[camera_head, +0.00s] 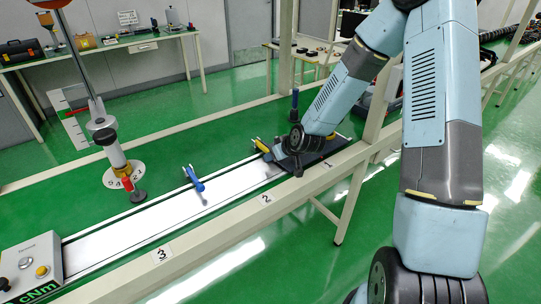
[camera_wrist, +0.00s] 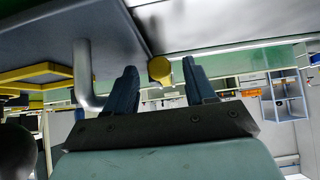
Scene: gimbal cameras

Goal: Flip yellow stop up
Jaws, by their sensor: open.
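The yellow stop (camera_head: 262,146) is at the far end of the white conveyor track, beside my gripper (camera_head: 281,150). In the wrist view its round yellow end (camera_wrist: 159,69) shows between the two dark fingertips of my gripper (camera_wrist: 160,75). The fingers are open, with a visible gap on both sides of the yellow end, so they do not grip it. The rest of the stop is hidden or too small to tell its tilt in the head view.
A blue stop (camera_head: 194,180) stands midway along the white track (camera_head: 165,205). A control box (camera_head: 31,265) with a yellow button sits at the near left end. A post with a round numbered base (camera_head: 124,175) stands behind the track. A grey bent rod (camera_wrist: 87,80) is left of my fingers.

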